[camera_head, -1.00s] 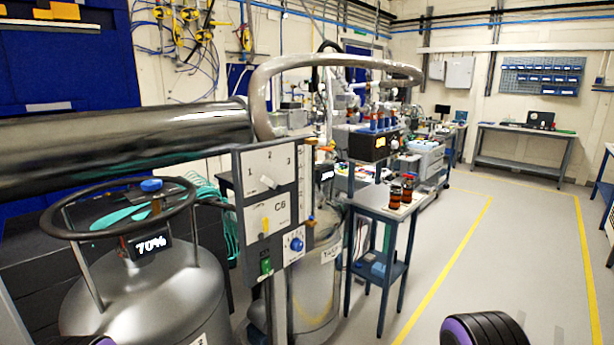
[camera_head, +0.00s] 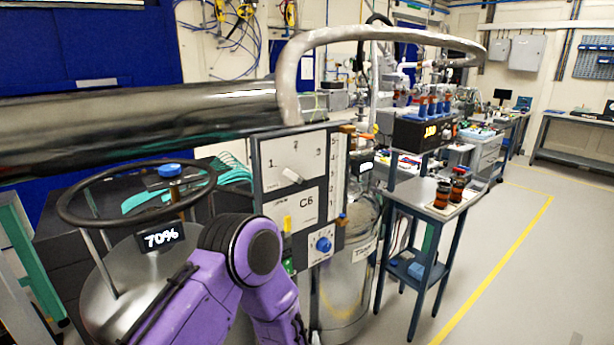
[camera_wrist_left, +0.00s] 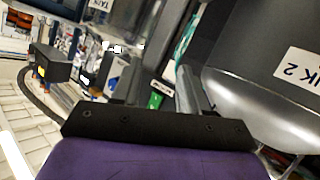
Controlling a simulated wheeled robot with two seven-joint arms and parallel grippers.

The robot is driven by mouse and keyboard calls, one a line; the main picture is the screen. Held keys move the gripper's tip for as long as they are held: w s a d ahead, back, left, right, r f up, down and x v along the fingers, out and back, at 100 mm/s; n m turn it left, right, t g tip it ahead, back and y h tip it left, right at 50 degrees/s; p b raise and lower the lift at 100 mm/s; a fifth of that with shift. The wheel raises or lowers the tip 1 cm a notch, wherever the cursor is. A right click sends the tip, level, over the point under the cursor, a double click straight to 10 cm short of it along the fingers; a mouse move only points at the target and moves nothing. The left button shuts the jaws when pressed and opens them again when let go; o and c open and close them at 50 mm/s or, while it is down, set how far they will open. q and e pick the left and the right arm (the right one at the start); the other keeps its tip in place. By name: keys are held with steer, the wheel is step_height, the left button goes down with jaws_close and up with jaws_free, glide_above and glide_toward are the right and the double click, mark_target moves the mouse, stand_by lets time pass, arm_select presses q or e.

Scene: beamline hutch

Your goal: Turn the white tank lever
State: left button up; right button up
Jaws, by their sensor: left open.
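The white lever (camera_head: 291,175) sits on the upper plate of the grey control panel (camera_head: 257,200), among the marks 1, 2 and 3. It tilts down to the right, its left end toward the 1. My purple left arm rises in front of the panel's lower left in the head view, with its gripper out of sight there. In the left wrist view, my left gripper (camera_wrist_left: 160,90) is open and empty, its two fingers apart. A green label or switch (camera_wrist_left: 155,100) shows between them. I cannot make out the lever in that view. My right gripper is not in view.
A tank with a black ring handle (camera_head: 62,213) and a 70% display (camera_head: 161,237) stands left of the panel. A second tank (camera_head: 345,285) stands behind it. A blue table (camera_head: 408,198) with brown bottles is to the right. The floor (camera_head: 570,240) beyond is clear.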

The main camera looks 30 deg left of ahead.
arm_select(q)
steer(key=w+r+n+t+y, duration=0.3)
steer(key=w+r, duration=0.4)
steer(key=r, duration=0.6)
steer(key=n+g+y, duration=0.7)
steer(key=n+g, duration=0.1)
steer(key=n, duration=0.3)
glide_toward(292, 176)
steer(key=shift+n, duration=0.4)
steer(key=p+x, duration=0.3)
steer(key=x, duration=0.5)
steer(key=shift+a+r+p, duration=0.1)
steer(key=shift+a+p, duration=0.3)
steer(key=shift+w+a, duration=0.1)
steer(key=shift+w, duration=0.1)
jaws_close()
